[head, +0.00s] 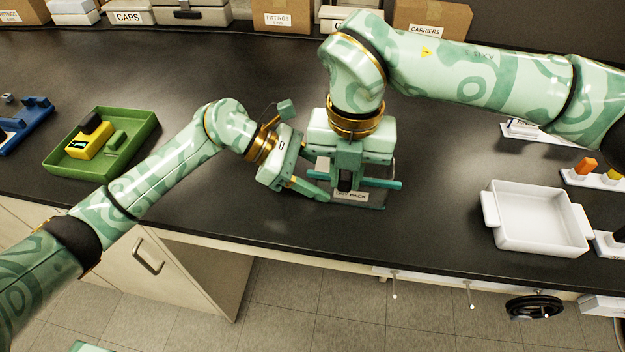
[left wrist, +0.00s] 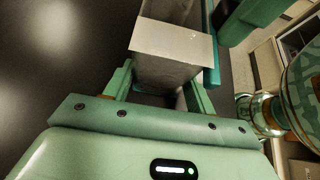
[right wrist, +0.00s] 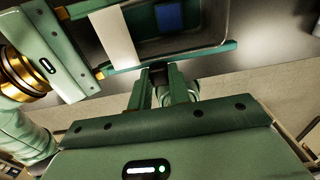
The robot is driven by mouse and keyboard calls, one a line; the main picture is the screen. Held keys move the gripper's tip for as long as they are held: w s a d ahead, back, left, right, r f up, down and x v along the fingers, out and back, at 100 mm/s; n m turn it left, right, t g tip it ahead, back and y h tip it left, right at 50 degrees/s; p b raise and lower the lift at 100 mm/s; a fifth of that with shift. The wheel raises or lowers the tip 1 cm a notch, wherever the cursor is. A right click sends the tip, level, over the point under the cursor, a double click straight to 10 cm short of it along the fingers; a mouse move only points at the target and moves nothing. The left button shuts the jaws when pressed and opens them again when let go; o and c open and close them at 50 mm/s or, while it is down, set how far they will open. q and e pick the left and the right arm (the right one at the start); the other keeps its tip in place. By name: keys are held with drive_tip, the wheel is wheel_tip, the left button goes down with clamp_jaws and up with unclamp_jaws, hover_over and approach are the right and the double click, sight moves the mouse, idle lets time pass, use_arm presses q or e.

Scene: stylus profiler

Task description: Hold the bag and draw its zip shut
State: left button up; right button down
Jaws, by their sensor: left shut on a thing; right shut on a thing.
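The bag (head: 376,199) is a clear, greyish pouch with a "DRY PACK" label, at the bench's front middle. It also shows in the left wrist view (left wrist: 160,74) and the right wrist view (right wrist: 195,28), with a blue thing inside. A teal strip (right wrist: 205,53) runs along one edge. My left gripper (head: 325,192) is shut on the bag's left end; its fingers flank the bag in the left wrist view. My right gripper (head: 347,182) points down at the strip, shut on a small dark piece (right wrist: 158,73), seemingly the zip slider. The grippers partly hide the bag.
A green tray (head: 140,130) with a yellow block stands at left. A white tray (head: 535,222) and small holders with an orange knob (head: 586,166) stand at right. Boxes line the back. The bench's front edge lies close below the bag.

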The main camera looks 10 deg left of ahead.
use_arm(q)
drive_tip(key=shift+a+f, duration=0.1)
drive_tip(key=shift+f, duration=0.1)
use_arm(e)
drive_tip(key=d, duration=0.8)
idle(0.5)
idle(0.3)
drive_tip(key=shift+a, duration=0.3)
idle(0.6)
drive_tip(key=c, duration=1.2)
unclamp_jaws()
drive_tip(key=shift+c, duration=0.2)
wheel_tip(320, 180, up, 7)
wheel_tip(320, 180, up, 12)
